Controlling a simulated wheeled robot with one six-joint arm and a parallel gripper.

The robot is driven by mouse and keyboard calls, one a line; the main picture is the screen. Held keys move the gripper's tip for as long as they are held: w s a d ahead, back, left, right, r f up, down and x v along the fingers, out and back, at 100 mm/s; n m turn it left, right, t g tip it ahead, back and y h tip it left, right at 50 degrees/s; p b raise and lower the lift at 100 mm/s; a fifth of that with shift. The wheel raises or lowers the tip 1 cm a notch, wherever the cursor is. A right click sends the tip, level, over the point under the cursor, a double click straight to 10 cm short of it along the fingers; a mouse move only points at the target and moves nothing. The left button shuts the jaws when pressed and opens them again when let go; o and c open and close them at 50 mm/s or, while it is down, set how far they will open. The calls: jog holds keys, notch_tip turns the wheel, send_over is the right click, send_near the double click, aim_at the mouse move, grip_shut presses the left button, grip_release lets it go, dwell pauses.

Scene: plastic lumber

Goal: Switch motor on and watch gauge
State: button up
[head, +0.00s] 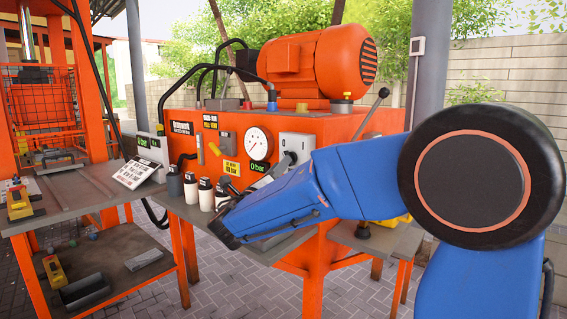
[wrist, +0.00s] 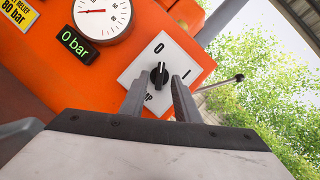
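The motor switch (wrist: 160,74) is a black rotary knob on a white plate marked 0 and I; its pointer appears turned toward 0. The plate (head: 294,144) shows on the orange power unit in the head view. My gripper (wrist: 159,80) has its two grey fingers on either side of the knob, with small gaps seeming to show; contact cannot be told. In the head view my blue arm partly hides it. The round white gauge (head: 258,145) also shows in the wrist view (wrist: 103,16). The green display (wrist: 76,43) reads 0 bar. The orange motor (head: 318,62) sits on top.
A lever with a black ball (head: 383,93) rises right of the switch. A workbench (head: 85,195) with a sign stands left, before an orange press frame (head: 45,90).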

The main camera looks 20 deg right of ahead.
jog(key=shift+x, duration=1.55)
grip_shut()
